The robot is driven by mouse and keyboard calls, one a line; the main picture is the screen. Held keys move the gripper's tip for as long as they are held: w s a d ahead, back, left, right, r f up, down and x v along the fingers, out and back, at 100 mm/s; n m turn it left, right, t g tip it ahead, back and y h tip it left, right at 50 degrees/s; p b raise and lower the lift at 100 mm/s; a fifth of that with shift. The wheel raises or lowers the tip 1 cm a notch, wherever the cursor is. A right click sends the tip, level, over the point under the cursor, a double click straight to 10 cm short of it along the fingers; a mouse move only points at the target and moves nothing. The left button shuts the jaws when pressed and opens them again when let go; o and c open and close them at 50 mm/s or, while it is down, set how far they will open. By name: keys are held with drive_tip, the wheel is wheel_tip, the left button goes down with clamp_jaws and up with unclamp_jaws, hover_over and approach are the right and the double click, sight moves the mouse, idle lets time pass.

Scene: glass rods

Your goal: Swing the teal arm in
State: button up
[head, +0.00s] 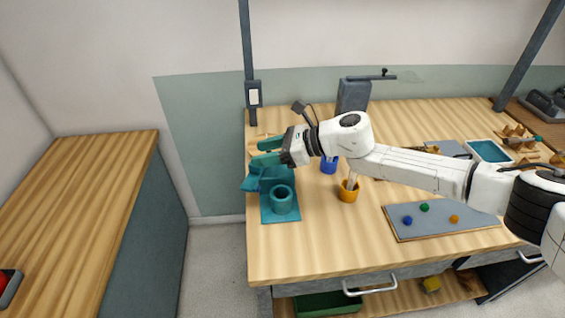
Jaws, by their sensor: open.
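A teal stand (288,212) is at the left end of the wooden table, with a teal round cup (282,196) on its front part. A teal arm-like piece (252,184) sticks out to the left behind the cup, past the table's left edge. I see nothing between the fingers. My gripper and wrist hide the back of the stand, and I cannot tell whether a finger touches the teal piece.
An orange cup (348,194) with a pale rod and a blue cup (329,166) stand right of the stand. A grey board (440,223) with small coloured balls lies front right. A grey post (354,96) rises behind. The front left tabletop is clear.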

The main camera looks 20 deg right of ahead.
drive_tip(key=s+r+b, duration=0.2)
drive_tip(key=s+r, duration=0.3)
drive_tip(key=s, duration=0.5)
drive_tip(key=shift+d+r, duration=0.25)
drive_tip(key=shift+s, duration=0.1)
